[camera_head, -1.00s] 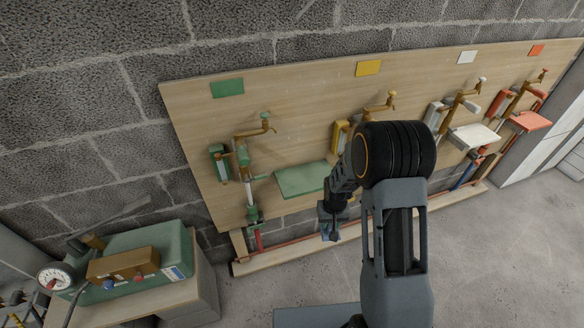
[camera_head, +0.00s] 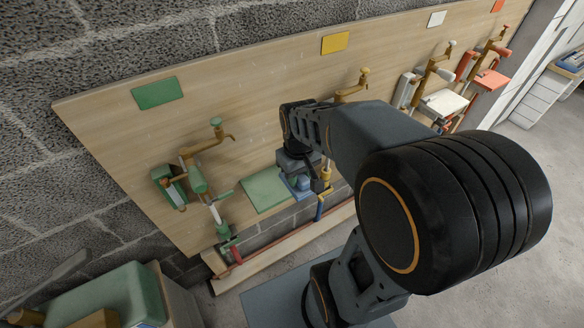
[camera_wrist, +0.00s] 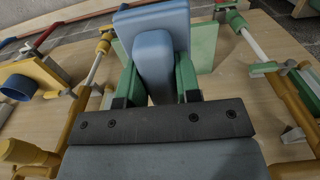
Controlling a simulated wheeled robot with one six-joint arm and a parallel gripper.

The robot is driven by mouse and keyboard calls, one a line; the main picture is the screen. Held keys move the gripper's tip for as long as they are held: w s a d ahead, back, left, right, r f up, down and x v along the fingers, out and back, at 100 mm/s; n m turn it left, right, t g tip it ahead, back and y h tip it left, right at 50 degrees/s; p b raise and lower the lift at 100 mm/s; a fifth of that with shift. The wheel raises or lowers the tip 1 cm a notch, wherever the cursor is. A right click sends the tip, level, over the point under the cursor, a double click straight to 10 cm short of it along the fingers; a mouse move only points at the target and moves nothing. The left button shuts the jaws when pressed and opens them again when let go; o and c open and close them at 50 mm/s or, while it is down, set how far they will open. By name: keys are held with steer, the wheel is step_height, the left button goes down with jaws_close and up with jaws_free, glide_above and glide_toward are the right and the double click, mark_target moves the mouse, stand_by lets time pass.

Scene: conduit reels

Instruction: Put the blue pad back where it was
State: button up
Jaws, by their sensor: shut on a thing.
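My gripper (camera_head: 299,176) is shut on the blue pad (camera_wrist: 157,45), a light blue block with a wider plate at its far end. The pad sits between the two green-sided fingers in the wrist view. In the head view part of the blue pad (camera_head: 298,186) shows below my gripper, in front of the wooden board. It is close to the right edge of a flat green panel (camera_head: 264,189); in the wrist view this panel (camera_wrist: 208,45) lies behind the pad. I cannot tell whether they touch. My arm hides much of the yellow-marked station.
The board (camera_head: 230,100) carries brass taps and pipes under green (camera_head: 157,93), yellow (camera_head: 335,42), white and red labels. Pipework stands close on both sides of my gripper in the wrist view, with a yellow panel (camera_wrist: 58,72) and blue ring (camera_wrist: 19,88) at left.

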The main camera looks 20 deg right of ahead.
steer(key=w+d+f, duration=0.1)
steer(key=w+f, duration=0.2)
steer(key=w, duration=0.1)
steer(key=w+d+f+b, duration=0.1)
steer(key=w+d+f, duration=0.1)
steer(key=w+f, duration=0.1)
steer(key=w+d+f, duration=0.2)
steer(key=w+f, duration=0.1)
steer(key=w, duration=0.2)
steer(key=shift+d, duration=0.15)
steer(key=shift+w+d+f+b, duration=0.15)
steer(key=shift+f+b, duration=0.25)
steer(key=shift+f, duration=1.4)
